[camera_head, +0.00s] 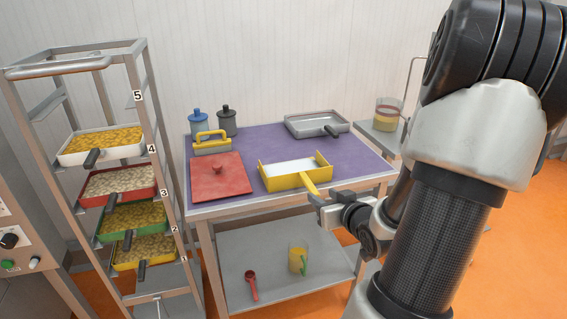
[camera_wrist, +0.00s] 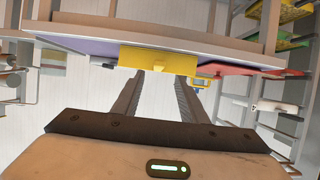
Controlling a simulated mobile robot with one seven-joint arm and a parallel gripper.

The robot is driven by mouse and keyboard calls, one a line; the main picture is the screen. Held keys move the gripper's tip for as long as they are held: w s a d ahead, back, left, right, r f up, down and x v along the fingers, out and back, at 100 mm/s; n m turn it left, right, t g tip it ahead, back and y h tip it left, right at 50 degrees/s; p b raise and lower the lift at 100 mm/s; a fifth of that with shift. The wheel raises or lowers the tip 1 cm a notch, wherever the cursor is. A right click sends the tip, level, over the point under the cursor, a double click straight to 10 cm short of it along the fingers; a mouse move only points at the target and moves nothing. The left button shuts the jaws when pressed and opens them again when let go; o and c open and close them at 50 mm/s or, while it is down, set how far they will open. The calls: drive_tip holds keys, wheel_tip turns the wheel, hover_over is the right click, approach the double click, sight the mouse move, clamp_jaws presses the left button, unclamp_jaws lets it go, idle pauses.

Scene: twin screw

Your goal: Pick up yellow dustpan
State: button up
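The yellow dustpan (camera_head: 275,184) is a shallow yellow pan with a pale inside, on the front of the purple-topped table (camera_head: 350,160). Its yellow handle (camera_head: 309,185) points over the front edge towards my gripper (camera_head: 318,199). In the wrist view, the yellow dustpan (camera_wrist: 155,58) shows at the table edge, just past my fingertips (camera_wrist: 162,73). My fingers are apart with a clear gap between them. The gripper is at the handle's end; I cannot tell whether it touches the handle.
A rack (camera_head: 145,75) with several filled pans stands left. A lower shelf (camera_head: 270,265) holds a red scoop and a jug.

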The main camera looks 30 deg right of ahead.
sight(312, 187)
drive_tip(key=x, duration=0.5)
drive_tip(key=shift+a+f+b, duration=0.1)
drive_tip(key=shift+f+b, duration=0.1)
drive_tip(key=shift+b, duration=0.15)
drive_tip(key=shift+d+r+b+x, duration=0.1)
drive_tip(key=shift+r+b+x, duration=0.05)
drive_tip(key=shift+x, duration=0.9)
drive_tip(key=shift+d+r+b+x, duration=0.1)
drive_tip(key=shift+r+x, duration=0.05)
drive_tip(key=shift+x, duration=0.9)
drive_tip(key=shift+r+b+x, duration=0.15)
drive_tip(key=shift+x, duration=0.9)
drive_tip(key=shift+w, duration=0.1)
clamp_jaws()
